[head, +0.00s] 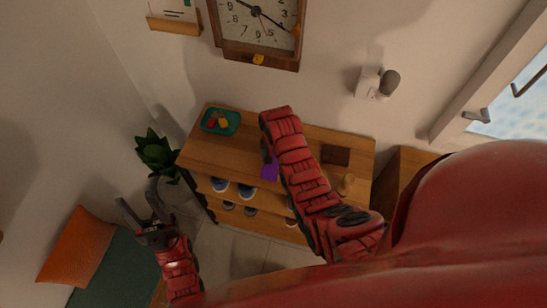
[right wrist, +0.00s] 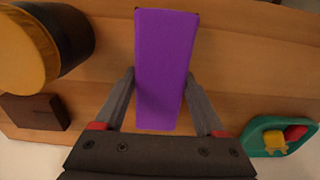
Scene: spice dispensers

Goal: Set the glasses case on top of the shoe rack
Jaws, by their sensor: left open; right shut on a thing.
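The purple glasses case (head: 270,170) shows beside my right forearm, over the top board of the wooden shoe rack (head: 240,150). In the right wrist view the case (right wrist: 165,65) lies lengthwise between the two grey fingers of my right gripper (right wrist: 160,105), which is shut on it. The rack's wooden top (right wrist: 225,75) is behind it. I cannot tell whether the case touches the top. In the head view my right forearm hides most of that gripper. My left gripper (head: 142,208) is open and empty, left of the rack.
On the rack top are a green tray (head: 221,121) with red and yellow things, a dark brown box (head: 335,154) and a small wooden-topped object (head: 346,184). Shoes (head: 233,190) fill lower shelves. A plant (head: 155,153) stands left; a clock (head: 257,25) hangs above.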

